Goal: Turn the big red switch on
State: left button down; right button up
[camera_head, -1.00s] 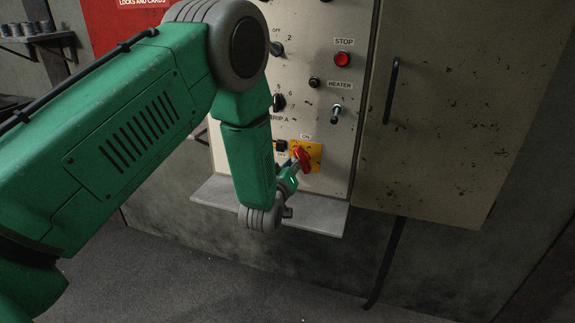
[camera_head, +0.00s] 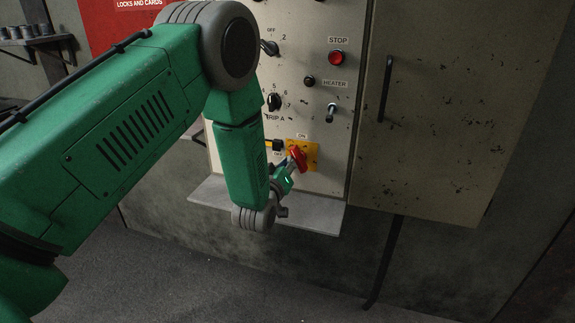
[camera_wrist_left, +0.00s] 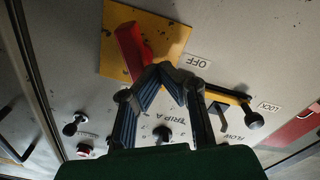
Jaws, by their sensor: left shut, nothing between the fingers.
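The big red switch (camera_head: 298,158) sits on a yellow plate (camera_head: 313,163) low on the control panel, under an ON label (camera_head: 302,136). In the left wrist view the red handle (camera_wrist_left: 132,50) lies tilted across the yellow plate (camera_wrist_left: 174,36), with an OFF label (camera_wrist_left: 198,62) beside the plate. My left gripper (camera_wrist_left: 163,70) is shut with its fingertips together, at or very near one end of the red handle. I cannot tell whether they touch. In the head view the left gripper (camera_head: 288,168) is partly hidden by its own wrist. My right gripper is not in view.
A grey ledge (camera_head: 320,215) juts out below the panel. A cabinet door with a black handle (camera_head: 386,88) stands to the right.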

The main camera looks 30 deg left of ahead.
pick_arm(q)
jog(key=p+v, duration=0.1)
jog(key=v, duration=0.7)
jog(key=shift+s+a+p, duration=0.2)
jog(key=shift+p, duration=0.1)
jog(key=shift+f, duration=0.1)
